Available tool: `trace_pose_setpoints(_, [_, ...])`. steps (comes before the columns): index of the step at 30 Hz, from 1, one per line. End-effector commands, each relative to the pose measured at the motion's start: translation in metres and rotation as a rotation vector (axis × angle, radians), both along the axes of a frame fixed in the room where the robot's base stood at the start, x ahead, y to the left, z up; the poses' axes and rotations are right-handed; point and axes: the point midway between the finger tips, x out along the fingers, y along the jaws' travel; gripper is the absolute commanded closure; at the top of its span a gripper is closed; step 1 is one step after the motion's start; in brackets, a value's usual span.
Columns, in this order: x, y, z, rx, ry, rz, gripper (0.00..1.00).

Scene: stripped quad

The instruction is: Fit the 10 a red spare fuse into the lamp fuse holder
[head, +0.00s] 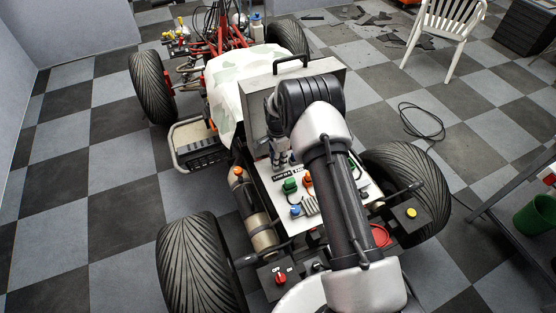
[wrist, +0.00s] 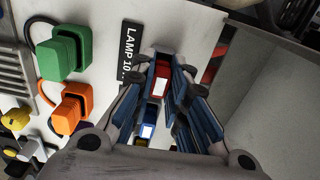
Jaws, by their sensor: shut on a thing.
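My gripper (wrist: 162,74) is shut on the red fuse (wrist: 160,83), which shows between the fingertips in the wrist view. The black "LAMP 10" label (wrist: 130,52) is on the white panel just left of the fingertips; it also shows in the head view (head: 281,177). The lamp fuse holder is not clearly visible; the fingers and fuse cover the area beside the label. I cannot tell whether the fuse touches the holder. In the head view my gripper (head: 280,160) is small and partly hidden by my arm, over the panel.
Green (wrist: 63,53) and orange (wrist: 72,108) connectors with cables stand on the panel left of the gripper. A blue piece (wrist: 151,111) shows between the fingers, nearer the wrist. A grey box wall (wrist: 255,105) rises close on the right.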

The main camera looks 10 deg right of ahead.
Motion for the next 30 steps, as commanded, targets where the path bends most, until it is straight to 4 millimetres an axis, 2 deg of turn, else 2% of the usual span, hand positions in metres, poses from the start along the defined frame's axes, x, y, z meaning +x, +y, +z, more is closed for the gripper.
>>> trace_pose_setpoints(17, [-0.002, 0.0, -0.016, 0.0, 0.004, 0.0, 1.0])
trace_pose_setpoints(18, [-0.002, 0.0, -0.016, 0.0, 0.004, 0.0, 0.84])
trace_pose_setpoints(26, [-0.004, 0.0, -0.017, 0.0, 0.007, 0.0, 0.66])
trace_pose_setpoints(30, [-0.004, 0.0, -0.018, 0.0, 0.01, 0.0, 0.66])
